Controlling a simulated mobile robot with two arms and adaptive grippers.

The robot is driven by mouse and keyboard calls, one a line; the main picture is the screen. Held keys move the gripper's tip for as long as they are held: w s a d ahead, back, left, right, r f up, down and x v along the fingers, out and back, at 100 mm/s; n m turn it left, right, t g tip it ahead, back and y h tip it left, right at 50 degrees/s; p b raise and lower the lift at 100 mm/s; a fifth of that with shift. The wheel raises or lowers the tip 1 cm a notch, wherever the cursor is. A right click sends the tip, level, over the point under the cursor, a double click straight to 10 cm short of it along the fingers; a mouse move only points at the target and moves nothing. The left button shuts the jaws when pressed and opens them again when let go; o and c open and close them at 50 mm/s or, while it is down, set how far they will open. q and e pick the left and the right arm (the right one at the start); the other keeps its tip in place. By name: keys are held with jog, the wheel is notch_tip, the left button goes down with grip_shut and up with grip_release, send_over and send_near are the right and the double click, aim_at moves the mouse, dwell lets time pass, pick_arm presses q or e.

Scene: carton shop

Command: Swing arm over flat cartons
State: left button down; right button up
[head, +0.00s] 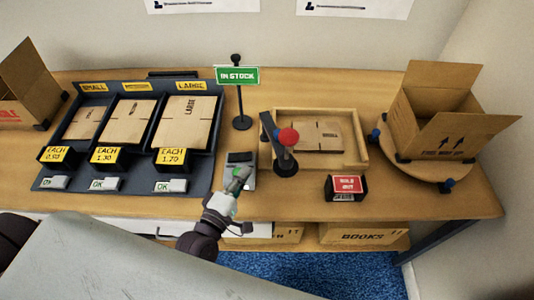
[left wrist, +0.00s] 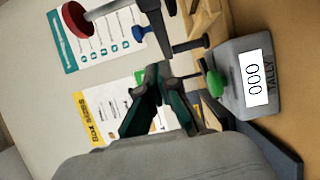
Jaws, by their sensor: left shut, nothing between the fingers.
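A flat brown carton (head: 317,137) lies in a shallow wooden tray (head: 357,160) right of centre. A dark swing arm (head: 268,130) with a red knob (head: 288,137) stands at the tray's left side, beside the carton, on a round black base. The red knob also shows in the left wrist view (left wrist: 75,18). My left gripper (head: 243,174) is shut and empty, near the grey tally counter (head: 240,158) left of the tray. In the left wrist view the gripper (left wrist: 160,74) is beside the counter's green button (left wrist: 214,84); the counter reads 000. My right gripper is out of view.
A rack (head: 136,86) of small, medium and large flat cartons stands left. A green IN STOCK sign (head: 237,75) stands behind the counter. A red-labelled block (head: 346,186) sits before the tray. An open box (head: 434,122) rests on a round stand at right.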

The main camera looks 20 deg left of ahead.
aim_at(273, 146)
pick_arm(q)
jog(key=w+d, duration=0.1)
jog(key=w, duration=0.1)
jog(key=w+d+p, duration=0.1)
jog(key=w, duration=0.1)
jog(key=w+d, duration=0.1)
jog(key=w, duration=0.1)
jog(key=shift+w, duration=0.4)
jog(key=shift+w+d+p, duration=0.25)
jog(key=shift+d+p, duration=0.05)
jog(key=shift+d, duration=0.2)
